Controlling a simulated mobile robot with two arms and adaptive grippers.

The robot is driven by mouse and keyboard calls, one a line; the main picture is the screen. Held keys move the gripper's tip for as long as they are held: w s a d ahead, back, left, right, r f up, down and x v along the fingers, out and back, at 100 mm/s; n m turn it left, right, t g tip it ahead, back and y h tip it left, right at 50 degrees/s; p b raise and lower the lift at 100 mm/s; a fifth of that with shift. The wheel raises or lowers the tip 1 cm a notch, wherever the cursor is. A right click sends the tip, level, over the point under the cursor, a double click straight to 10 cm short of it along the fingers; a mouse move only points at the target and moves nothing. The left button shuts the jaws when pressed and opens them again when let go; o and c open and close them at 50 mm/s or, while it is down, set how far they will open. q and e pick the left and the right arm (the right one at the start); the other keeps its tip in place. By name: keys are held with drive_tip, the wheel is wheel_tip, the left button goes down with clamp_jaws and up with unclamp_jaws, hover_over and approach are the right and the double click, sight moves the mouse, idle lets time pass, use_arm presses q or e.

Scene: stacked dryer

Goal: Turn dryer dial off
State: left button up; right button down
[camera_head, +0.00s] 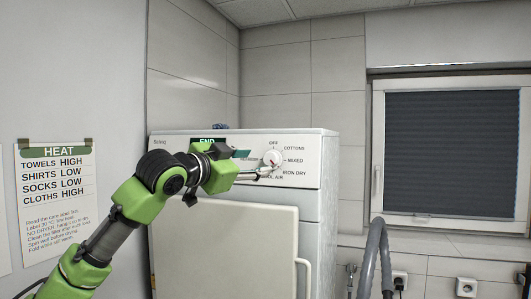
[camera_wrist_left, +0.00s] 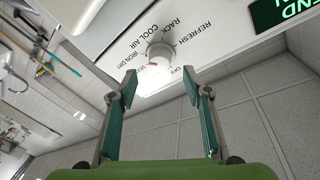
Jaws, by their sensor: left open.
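In the left wrist view the dial (camera_wrist_left: 158,53) lies just beyond and between the two open fingertips (camera_wrist_left: 160,76). Nothing is between the fingers. I cannot tell whether a finger touches the dial. My right gripper is not in view.
A display reading END (camera_head: 207,140) is partly behind my left arm. The dryer's white door (camera_head: 240,250) is below the panel, with a handle (camera_head: 303,278). A heat sign (camera_head: 55,200) hangs at left. A grey curved tube (camera_head: 376,250) and window (camera_head: 450,150) are at right.

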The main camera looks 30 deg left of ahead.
sight(268, 160)
use_arm(q)
drive_tip(key=w+p, duration=0.2)
drive_tip(key=w, duration=0.2)
drive_tip(key=shift+w+r, duration=0.15)
drive_tip(key=shift+w, duration=0.95)
drive_tip(key=shift+s, duration=0.1)
drive_tip(key=c, duration=1.1)
